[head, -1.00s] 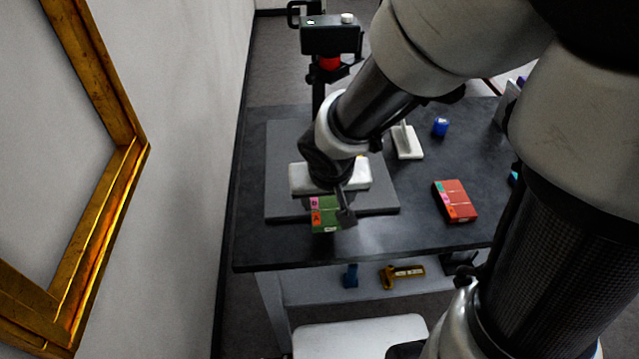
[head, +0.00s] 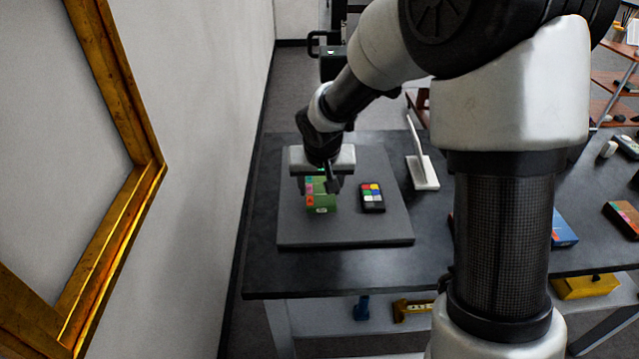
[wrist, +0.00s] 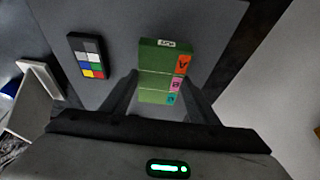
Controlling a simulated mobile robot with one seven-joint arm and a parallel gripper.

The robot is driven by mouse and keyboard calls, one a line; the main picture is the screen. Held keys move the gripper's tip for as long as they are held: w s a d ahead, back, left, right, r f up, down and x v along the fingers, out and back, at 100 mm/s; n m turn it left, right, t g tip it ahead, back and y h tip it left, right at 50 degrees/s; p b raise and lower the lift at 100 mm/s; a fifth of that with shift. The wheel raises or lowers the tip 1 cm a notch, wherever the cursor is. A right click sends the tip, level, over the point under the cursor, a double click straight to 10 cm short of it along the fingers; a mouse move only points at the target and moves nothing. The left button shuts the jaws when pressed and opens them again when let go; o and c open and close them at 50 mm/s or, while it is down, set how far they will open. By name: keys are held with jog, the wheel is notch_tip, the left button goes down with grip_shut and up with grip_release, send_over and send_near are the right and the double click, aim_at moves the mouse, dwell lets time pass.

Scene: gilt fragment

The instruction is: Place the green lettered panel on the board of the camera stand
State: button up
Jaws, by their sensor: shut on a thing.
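The green lettered panel (head: 321,203) has orange, pink and teal lettered tabs along one edge. It also shows in the wrist view (wrist: 154,58) between the fingers. My gripper (head: 318,186) is shut on it, and its fingers also show in the wrist view (wrist: 158,98). The grey flat board (head: 345,228) lies on the dark table. The panel is over the left-middle part of the board; I cannot tell whether it touches. The camera stand's black upper part (head: 332,66) is behind the board, partly hidden by my arm.
A colour chart (head: 372,197) lies on the board just right of the panel. A white stand with an upright plate (head: 424,172) is right of the board. A gilt frame (head: 130,200) hangs on the left wall. The front strip of the board is clear.

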aim_at(321, 192)
jog(key=shift+w, duration=0.35)
jog(key=shift+f, duration=0.25)
jog(key=shift+f+b, duration=0.35)
jog(key=shift+f, duration=1.15)
jog(key=shift+f, duration=0.2)
jog(key=o, duration=1.2)
jog(key=shift+c, duration=0.2)
